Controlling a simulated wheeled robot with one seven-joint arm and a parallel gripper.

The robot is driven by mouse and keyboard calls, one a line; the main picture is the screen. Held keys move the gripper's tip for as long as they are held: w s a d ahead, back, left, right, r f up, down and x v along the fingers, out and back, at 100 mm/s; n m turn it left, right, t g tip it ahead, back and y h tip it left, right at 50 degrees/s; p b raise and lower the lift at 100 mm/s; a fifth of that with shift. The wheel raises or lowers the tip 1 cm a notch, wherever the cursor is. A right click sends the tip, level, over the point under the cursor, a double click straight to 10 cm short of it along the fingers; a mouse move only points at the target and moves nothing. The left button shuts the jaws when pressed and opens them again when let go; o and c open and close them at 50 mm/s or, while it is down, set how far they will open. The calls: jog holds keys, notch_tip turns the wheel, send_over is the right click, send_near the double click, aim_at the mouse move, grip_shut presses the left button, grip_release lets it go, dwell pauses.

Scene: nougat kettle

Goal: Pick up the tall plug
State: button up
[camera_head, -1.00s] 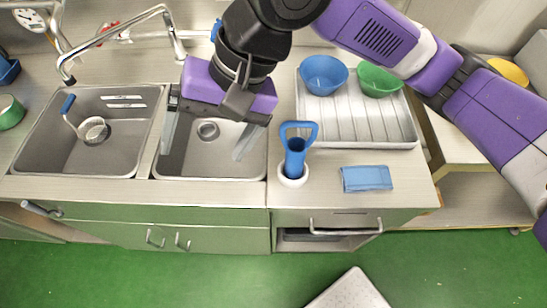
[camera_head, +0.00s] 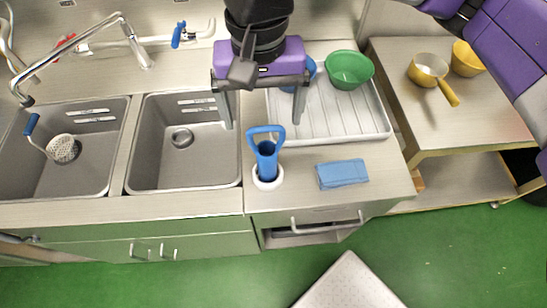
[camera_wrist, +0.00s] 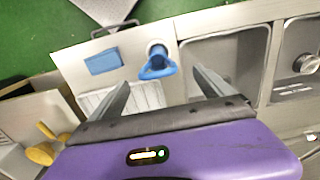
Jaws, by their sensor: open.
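A tall blue piece with a loop handle (camera_head: 266,160), which looks like the tall plug, stands upright in a white ring-shaped base (camera_head: 268,183) on the counter right of the sink. My gripper (camera_head: 262,122) is open and empty, pointing down, with its fingers apart above and behind the blue piece in the head view. In the wrist view, the blue handle (camera_wrist: 157,70) shows beyond and between the fingertips (camera_wrist: 162,82), with the white base (camera_wrist: 157,48) partly visible. The fingers appear clear of it.
A folded blue cloth (camera_head: 342,174) lies right of the plug. Behind stands a drying rack (camera_head: 345,118) with a green bowl (camera_head: 349,69) and a mostly hidden blue bowl (camera_head: 311,70). The sink basin (camera_head: 180,165) is left. A yellow pan (camera_head: 429,69) sits on the right-hand table.

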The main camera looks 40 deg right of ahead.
aim_at(266, 131)
jog(key=shift+d+f, duration=0.15)
jog(key=shift+s+f+p, duration=0.2)
jog(key=shift+f+p, duration=0.25)
jog(key=shift+f, duration=3.35)
grip_shut()
